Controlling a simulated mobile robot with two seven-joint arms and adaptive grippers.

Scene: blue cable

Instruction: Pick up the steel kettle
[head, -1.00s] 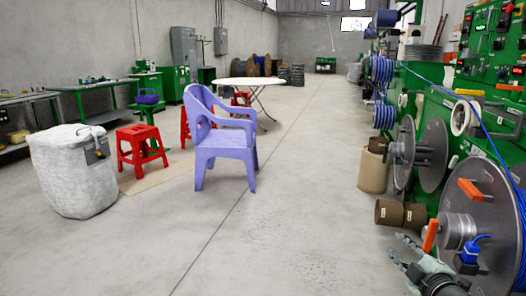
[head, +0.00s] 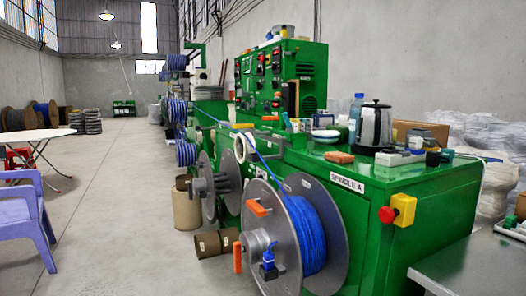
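The steel kettle (head: 374,127) stands upright on top of the green machine cabinet (head: 405,171), right of centre in the head view. It has a shiny metal body and a black lid and handle. A blue-capped bottle (head: 356,113) stands just left of it, and small pale objects lie at its foot. Neither of my grippers is in the head view now.
A large reel with blue cable (head: 312,236) fronts the cabinet. A red stop button on a yellow box (head: 402,209) sticks out at its right end. A grey metal table (head: 480,268) is at lower right. Floor at left is clear up to a purple chair (head: 25,218).

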